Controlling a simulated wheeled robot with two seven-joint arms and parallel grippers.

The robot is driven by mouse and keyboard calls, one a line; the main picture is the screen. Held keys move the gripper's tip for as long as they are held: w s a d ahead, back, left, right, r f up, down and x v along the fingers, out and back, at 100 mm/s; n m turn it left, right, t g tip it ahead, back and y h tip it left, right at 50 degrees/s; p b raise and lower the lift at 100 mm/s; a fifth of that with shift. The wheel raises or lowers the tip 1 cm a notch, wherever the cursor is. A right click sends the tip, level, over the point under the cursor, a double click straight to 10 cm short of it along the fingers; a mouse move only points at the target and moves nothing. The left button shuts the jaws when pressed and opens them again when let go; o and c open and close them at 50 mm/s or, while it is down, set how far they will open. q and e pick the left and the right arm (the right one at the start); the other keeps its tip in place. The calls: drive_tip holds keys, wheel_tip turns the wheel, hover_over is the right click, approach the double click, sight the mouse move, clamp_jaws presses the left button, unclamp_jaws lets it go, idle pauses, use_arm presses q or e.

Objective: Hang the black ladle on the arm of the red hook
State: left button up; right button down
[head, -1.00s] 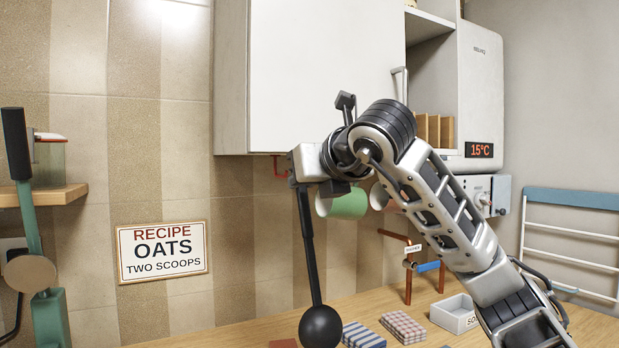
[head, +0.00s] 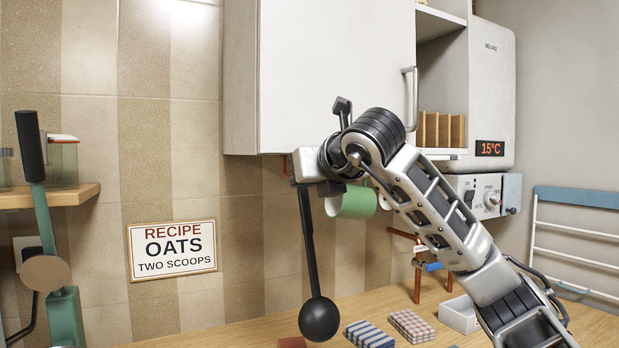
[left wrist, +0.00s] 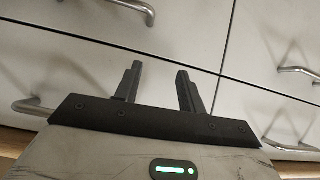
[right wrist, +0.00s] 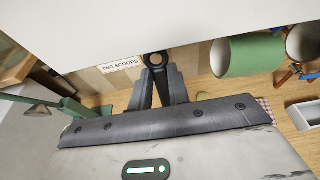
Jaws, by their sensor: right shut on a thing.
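The black ladle (head: 309,240) hangs down from my right gripper (head: 302,182), its handle slightly tilted and its round bowl at the bottom. In the right wrist view the fingers of my right gripper (right wrist: 158,82) are shut on the ladle's top end (right wrist: 156,60), which has a ring. A small part of the red hook (head: 286,165) shows under the wall cabinet, just left of the right gripper; the rest is hidden behind it. The ladle's contact with the hook cannot be seen. My left gripper (left wrist: 157,88) is open and empty in front of white drawers.
A green mug (head: 353,203) hangs under the cabinet (head: 330,80), just right of the ladle. Copper pipes (head: 417,270), a white bin (head: 460,314) and folded cloths (head: 411,325) are on the counter. A recipe sign (head: 172,250) is on the wall at left.

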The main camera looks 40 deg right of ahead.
drive_tip(key=shift+w+d, duration=0.2)
drive_tip(key=shift+w, duration=0.4)
drive_tip(key=shift+w+d+f, duration=0.2)
drive_tip(key=shift+w+f, duration=0.4)
drive_tip(key=shift+w, duration=0.1)
drive_tip(key=w+t+b, duration=0.1)
drive_tip(key=b, duration=0.1)
drive_tip(key=w+f+t+b, duration=0.1)
drive_tip(key=b, duration=0.2)
drive_tip(key=shift+d+h, duration=0.3)
drive_tip(key=shift+d, duration=0.05)
use_arm(q)
drive_tip(key=f, duration=0.1)
drive_tip(key=b, duration=0.1)
drive_tip(key=d+f+b, duration=0.1)
drive_tip(key=shift+w+f+n+t+h, duration=0.3)
drive_tip(key=shift+f+n+h, duration=0.05)
drive_tip(key=shift+n+h, duration=0.05)
use_arm(e)
drive_tip(key=shift+w+t, duration=0.15)
drive_tip(key=shift+t, duration=0.25)
use_arm(q)
drive_tip(key=shift+d+b, duration=0.1)
drive_tip(key=shift+b, duration=0.25)
drive_tip(key=shift+s+r, duration=0.1)
use_arm(e)
drive_tip(key=shift+r+t, duration=0.15)
drive_tip(key=shift+t, duration=0.15)
